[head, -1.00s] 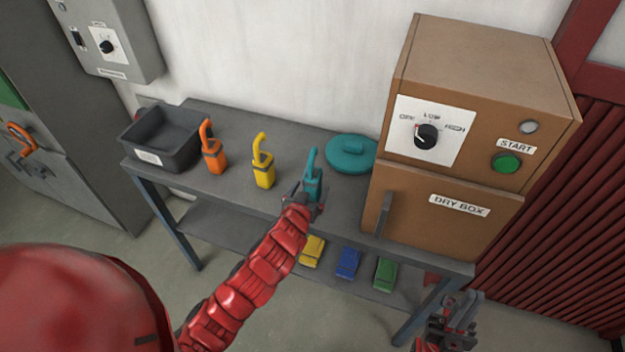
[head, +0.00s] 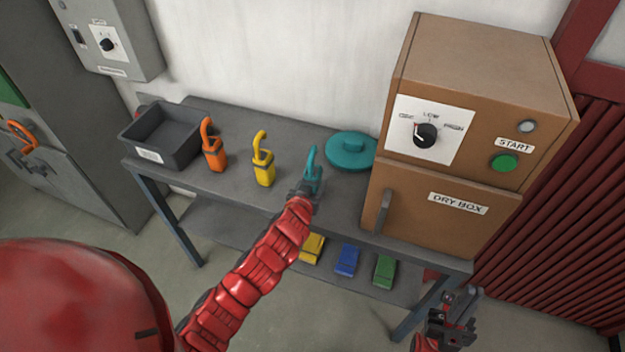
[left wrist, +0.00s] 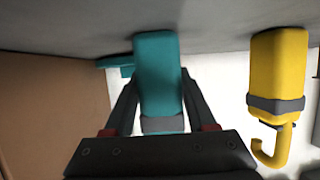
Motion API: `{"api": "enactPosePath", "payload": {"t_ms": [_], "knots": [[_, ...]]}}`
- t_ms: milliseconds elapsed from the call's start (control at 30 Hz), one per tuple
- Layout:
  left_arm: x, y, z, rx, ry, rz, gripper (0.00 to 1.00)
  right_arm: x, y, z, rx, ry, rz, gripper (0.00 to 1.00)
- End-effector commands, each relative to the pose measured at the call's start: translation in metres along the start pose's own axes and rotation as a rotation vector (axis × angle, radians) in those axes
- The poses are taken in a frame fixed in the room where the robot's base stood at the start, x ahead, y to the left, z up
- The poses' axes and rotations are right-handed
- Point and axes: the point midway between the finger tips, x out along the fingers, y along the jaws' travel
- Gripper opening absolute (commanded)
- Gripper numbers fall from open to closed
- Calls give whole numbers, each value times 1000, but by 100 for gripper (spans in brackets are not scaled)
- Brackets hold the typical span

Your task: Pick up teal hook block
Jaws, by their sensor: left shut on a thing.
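The teal hook block (head: 312,167) is near the middle of the bench, its hook pointing up. My left gripper (head: 306,192) is shut on it from the front and hides its lower part in the head view. In the left wrist view, the picture is upside down and the teal block (left wrist: 158,75) sits between the two dark fingers (left wrist: 158,105). Its base is at or very near the bench top; I cannot tell if they touch. My right gripper (head: 458,308) is at the lower right, in front of the bench, open and empty.
A yellow hook block (head: 264,174) and an orange one (head: 214,157) stand to the left, beside a grey bin (head: 150,156). A teal lid (head: 352,152) lies behind right. The brown dry box (head: 425,210) stands at right. Yellow, blue and green blocks (head: 384,271) lie on the lower shelf.

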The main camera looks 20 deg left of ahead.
Motion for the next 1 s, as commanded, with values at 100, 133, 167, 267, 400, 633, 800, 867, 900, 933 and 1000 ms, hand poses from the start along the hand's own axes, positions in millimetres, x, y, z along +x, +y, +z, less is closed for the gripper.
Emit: {"api": "enactPosePath", "payload": {"t_ms": [100, 133, 167, 267, 400, 633, 800, 867, 900, 933, 1000], "knots": [[0, 0, 0, 0, 0, 0, 0, 0, 0, 0, 0, 0, 0, 0], [0, 0, 0, 0, 0, 0, 0, 0, 0, 0, 0, 0, 0, 0], [0, 0, 0, 0, 0, 0, 0, 0, 0, 0, 0, 0, 0, 0], [0, 0, 0, 1, 1, 0, 0, 0, 0, 0, 0, 0, 0, 0], [0, 0, -1, 0, 1, 0, 0, 0, 0, 0, 0, 0, 0, 0], [-5, -1, -16, 0, 8, -1, 0, -4, 0, 1, 0, 0, 0, 0], [-18, -1, -47, -2, 8, -1, 0, -12, -1, 2, 0, 0, 0, 0], [-24, 0, -60, -2, 11, 1, 0, -14, -1, 2, 0, 0, 0, 0], [-26, -1, -67, -2, 10, -1, 0, -16, -1, 3, 0, 0, 0, 0], [-29, -1, -72, 0, 10, 0, 0, -17, -1, 3, 0, 0, 0, 0], [-32, -1, -81, -2, 8, -1, 0, -18, -1, 3, 0, 0, 0, 0]]}}
